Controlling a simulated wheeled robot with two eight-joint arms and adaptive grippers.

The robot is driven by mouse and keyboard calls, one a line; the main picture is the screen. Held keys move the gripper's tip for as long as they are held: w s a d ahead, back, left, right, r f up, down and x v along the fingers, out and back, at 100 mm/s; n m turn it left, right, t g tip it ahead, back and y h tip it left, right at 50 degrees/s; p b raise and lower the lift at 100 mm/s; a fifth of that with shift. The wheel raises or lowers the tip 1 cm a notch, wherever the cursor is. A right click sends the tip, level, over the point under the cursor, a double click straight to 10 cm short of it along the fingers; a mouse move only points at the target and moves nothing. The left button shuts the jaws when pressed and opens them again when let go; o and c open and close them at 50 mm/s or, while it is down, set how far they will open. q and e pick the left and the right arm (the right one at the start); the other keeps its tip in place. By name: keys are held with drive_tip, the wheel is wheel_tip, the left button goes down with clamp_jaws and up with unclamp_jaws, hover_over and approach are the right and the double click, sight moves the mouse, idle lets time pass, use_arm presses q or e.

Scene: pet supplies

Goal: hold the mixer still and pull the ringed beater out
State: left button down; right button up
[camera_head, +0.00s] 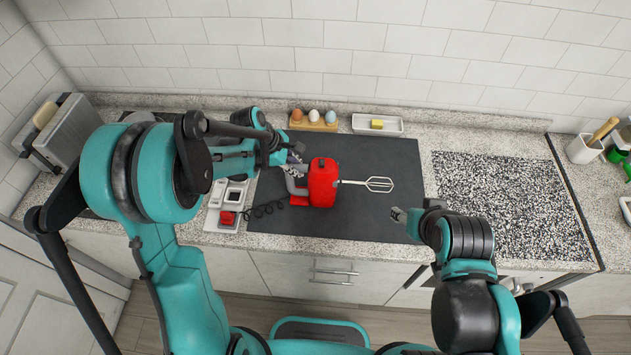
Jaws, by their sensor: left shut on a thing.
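The red hand mixer (322,182) lies on the dark mat (350,220), its body to the left. One wire beater (379,184) sticks out to the right from its front on a thin shaft. A ring on it is too small to make out. My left gripper (294,172) is at the mixer's left side, shut on the mixer, with its fingers partly hidden. My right gripper (398,215) is at the mat's front right, below and apart from the beater. Its fingers are too small to show whether they are open.
A pale device (236,196) with a red part stands left of the mixer, a dark coiled cord between them. An egg holder (313,126) and a white butter dish (378,125) stand behind the mat. A speckled board (510,205) lies right.

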drive_tip(key=shift+o, duration=0.8)
drive_tip(key=m+g, duration=0.3)
drive_tip(key=m, duration=1.5)
approach(385, 183)
drive_tip(key=x, duration=1)
drive_tip(key=shift+f, duration=0.1)
drive_tip(key=c, duration=1.2)
drive_tip(key=shift+c, duration=0.2)
